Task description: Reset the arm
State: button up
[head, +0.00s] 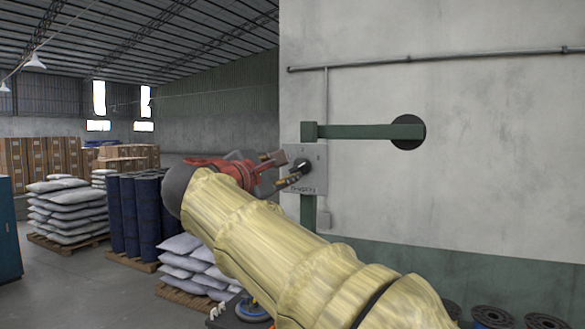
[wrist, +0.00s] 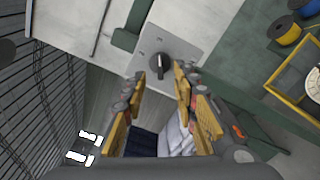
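My arm, in a yellow cover, reaches forward from the bottom of the head view. My gripper (head: 287,168) is at its far end, close to a grey wall panel (head: 318,170) with a dark round knob (head: 303,166). In the wrist view my gripper (wrist: 160,82) is open, its two yellow-padded fingers spread with nothing between the pads. The knob (wrist: 159,66), with a pale pointer mark, appears just beyond the fingertips on the panel (wrist: 178,42). I cannot tell the exact gap between fingertips and panel.
A green bracket (head: 370,131) juts along the concrete wall (head: 450,180) above the panel. Blue drums (head: 147,215) and stacked white sacks (head: 65,205) stand on pallets at left. Spools (head: 492,316) lie low at right. In the wrist view, a yellow-framed rack (wrist: 276,83) stands at right.

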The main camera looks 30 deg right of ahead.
jog(key=shift+v, duration=0.95)
